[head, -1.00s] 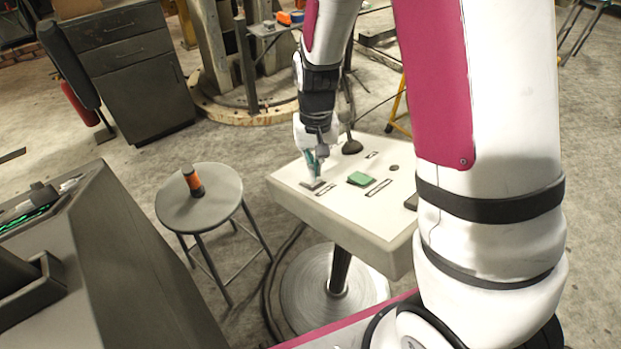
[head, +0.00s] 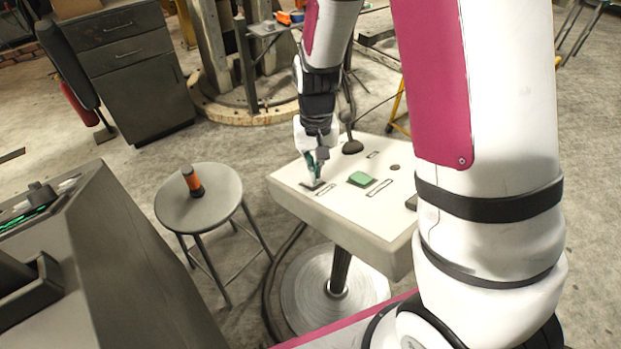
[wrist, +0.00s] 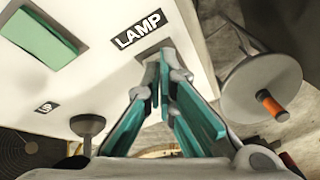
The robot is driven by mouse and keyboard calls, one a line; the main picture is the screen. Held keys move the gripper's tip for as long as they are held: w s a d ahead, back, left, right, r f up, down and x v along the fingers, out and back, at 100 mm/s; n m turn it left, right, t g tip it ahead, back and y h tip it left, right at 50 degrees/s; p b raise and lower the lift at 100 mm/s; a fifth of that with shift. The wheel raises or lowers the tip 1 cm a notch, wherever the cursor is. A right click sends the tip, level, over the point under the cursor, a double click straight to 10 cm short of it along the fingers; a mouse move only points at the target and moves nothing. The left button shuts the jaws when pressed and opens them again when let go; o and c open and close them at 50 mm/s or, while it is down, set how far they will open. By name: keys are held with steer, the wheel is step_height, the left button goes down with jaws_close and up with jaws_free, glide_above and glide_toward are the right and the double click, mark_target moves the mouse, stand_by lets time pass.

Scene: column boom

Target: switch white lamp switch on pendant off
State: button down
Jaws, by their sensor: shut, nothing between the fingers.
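The pendant is a pale box (head: 345,222) on a post, with its controls on top. My gripper (head: 315,182) points down at the far left part of that top, its fingertips at a small dark switch plate (head: 305,185). In the wrist view a LAMP label (wrist: 138,30) lies beside the plate (wrist: 154,47). My gripper (wrist: 164,62) is shut and empty, its tips over the plate. The tips hide the lamp switch lever, so I cannot tell its position or whether they touch it.
The pendant top also carries a green block (head: 361,179) and a dark round knob (head: 352,146). A round stool (head: 215,208) with an orange-and-black cylinder (head: 192,181) stands to the left. A grey console (head: 125,270) is at the lower left.

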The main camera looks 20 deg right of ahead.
steer(key=shift+f+b, duration=0.35)
steer(key=shift+f, duration=0.35)
stand_by(0.4)
steer(key=shift+r, duration=0.1)
steer(key=shift+r+p, duration=2.1)
steer(key=shift+r, duration=1.3)
